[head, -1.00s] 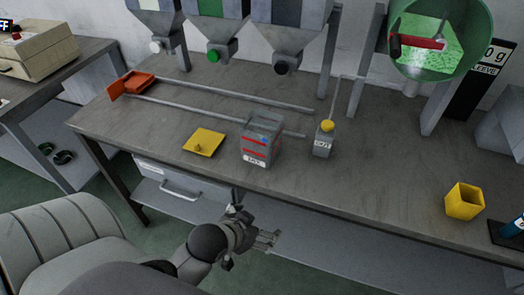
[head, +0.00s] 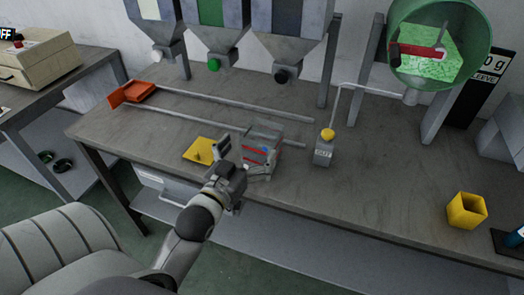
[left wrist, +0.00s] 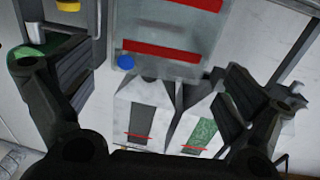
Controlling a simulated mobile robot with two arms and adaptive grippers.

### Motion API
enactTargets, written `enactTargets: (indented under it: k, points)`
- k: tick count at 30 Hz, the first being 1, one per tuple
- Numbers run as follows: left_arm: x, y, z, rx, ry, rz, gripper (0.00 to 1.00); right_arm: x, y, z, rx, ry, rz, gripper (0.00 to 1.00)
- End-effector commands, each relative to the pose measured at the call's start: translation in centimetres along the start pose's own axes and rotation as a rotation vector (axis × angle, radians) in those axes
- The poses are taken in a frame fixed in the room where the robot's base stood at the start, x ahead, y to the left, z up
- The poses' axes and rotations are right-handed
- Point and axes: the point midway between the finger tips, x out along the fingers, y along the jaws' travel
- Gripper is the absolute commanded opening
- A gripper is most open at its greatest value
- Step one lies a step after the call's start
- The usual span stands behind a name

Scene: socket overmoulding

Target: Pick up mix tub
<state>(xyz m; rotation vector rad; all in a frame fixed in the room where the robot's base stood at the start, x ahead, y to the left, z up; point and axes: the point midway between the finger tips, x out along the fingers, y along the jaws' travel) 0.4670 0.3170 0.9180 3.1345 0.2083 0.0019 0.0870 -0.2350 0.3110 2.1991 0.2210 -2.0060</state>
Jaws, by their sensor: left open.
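The mix tub is a clear grey box (head: 265,137) with red lines, standing upright near the front edge of the bench. In the left wrist view the tub (left wrist: 170,33) shows at the top middle, with a blue dot at its corner. My left gripper (head: 244,160) is open at the tub's front left in the head view, and it hides part of the tub. In the left wrist view its two fingers (left wrist: 155,88) stand apart, one on each side of the tub. I cannot tell whether they touch it. My right gripper is not in view.
A yellow plate (head: 201,150) lies left of the tub. Hoppers (head: 290,45) hang behind, above two rails (head: 215,117). A yellow cup (head: 466,210) stands far right. The bench between bottle and cup is clear.

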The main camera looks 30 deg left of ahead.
Motion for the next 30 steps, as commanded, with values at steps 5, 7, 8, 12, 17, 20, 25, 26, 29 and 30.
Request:
enactTargets:
  k: [5, 7, 8, 12, 17, 20, 25, 26, 29, 30]
  points:
    - [1.6, 0.0, -0.1, 0.0, 0.0, 0.0, 1.0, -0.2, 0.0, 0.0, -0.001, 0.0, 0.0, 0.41]
    - [1.8, 0.0, 0.0, 0.0, -0.001, 0.0, 1.0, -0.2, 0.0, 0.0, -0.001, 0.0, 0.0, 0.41]
    - [1.9, 0.0, 0.0, 0.0, -0.001, 0.0, 1.0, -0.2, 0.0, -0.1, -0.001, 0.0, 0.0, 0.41]
    - [3.0, 0.1, -0.3, 0.0, 0.0, 0.0, 1.0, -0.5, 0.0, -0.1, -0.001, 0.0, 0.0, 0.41]
    - [5.2, 0.1, -0.7, 0.0, 0.001, 0.0, 1.0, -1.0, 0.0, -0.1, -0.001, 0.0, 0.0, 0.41]
    - [6.2, 0.1, -0.5, 0.0, 0.0, 0.0, 1.0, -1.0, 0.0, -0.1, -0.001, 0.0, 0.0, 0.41]
    - [7.0, 0.1, -0.4, 0.001, -0.001, 0.001, 1.0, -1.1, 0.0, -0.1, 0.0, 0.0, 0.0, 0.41]
    - [7.0, 0.1, -0.4, 0.0, -0.001, 0.001, 1.0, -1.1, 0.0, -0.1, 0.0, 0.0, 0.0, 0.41]
    - [7.0, 0.1, -0.4, 0.001, -0.002, 0.0, 1.0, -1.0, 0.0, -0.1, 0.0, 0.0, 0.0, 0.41]
    - [7.0, 0.1, -0.4, 0.001, -0.002, 0.0, 1.0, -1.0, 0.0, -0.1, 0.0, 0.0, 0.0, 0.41]
